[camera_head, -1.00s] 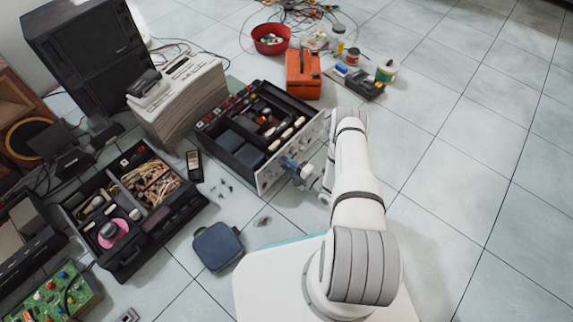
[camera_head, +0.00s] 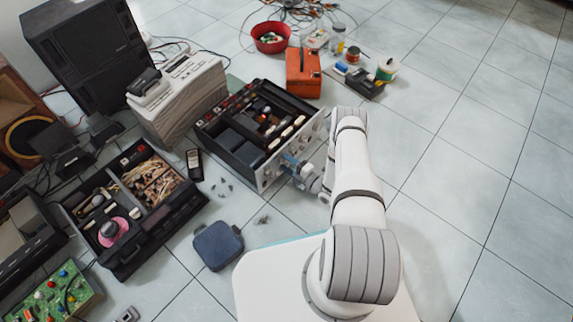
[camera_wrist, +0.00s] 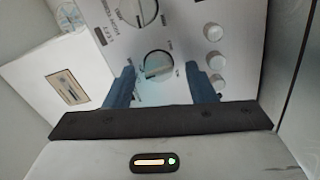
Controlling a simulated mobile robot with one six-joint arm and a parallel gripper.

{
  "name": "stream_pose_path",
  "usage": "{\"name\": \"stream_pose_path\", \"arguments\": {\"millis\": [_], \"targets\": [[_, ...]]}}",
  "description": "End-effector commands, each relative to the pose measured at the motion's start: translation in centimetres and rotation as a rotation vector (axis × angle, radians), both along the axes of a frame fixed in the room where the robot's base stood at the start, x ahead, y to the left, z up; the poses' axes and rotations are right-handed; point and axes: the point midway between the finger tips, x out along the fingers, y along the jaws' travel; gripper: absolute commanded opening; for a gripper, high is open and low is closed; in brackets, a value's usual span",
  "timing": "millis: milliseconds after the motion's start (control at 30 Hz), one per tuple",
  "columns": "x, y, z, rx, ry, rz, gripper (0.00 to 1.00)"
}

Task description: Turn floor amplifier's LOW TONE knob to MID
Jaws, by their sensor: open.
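The floor amplifier (camera_head: 222,131) is an open-topped dark case with a silver front panel, standing on the tiles left of my arm. In the wrist view its front panel (camera_wrist: 189,29) fills the upper middle. A round silver knob (camera_wrist: 158,65) with a pointer bar sits between my fingertips, and a second large knob (camera_wrist: 140,10) shows above it. My gripper (camera_wrist: 160,83) is open, with one blue finger on each side of the lower knob and visible gaps. In the head view my gripper (camera_head: 291,164) is at the front panel.
Several small knobs (camera_wrist: 214,58) run down the panel close to the right finger. An orange box (camera_head: 303,75) stands behind the amplifier, a black toolbox (camera_head: 185,205) to its left, and a blue pouch (camera_head: 218,246) in front. Tiles at right are clear.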

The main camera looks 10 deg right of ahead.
Motion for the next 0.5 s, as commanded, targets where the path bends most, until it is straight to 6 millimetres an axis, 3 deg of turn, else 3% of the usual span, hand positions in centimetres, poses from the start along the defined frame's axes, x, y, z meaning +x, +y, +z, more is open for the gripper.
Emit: {"name": "stream_pose_path", "arguments": {"millis": [167,500], "targets": [[-1.2,-1.0,0.2,0.001,0.002,-0.004,0.50],[-5.6,-4.1,0.1,0.001,0.002,-0.004,0.50]]}}
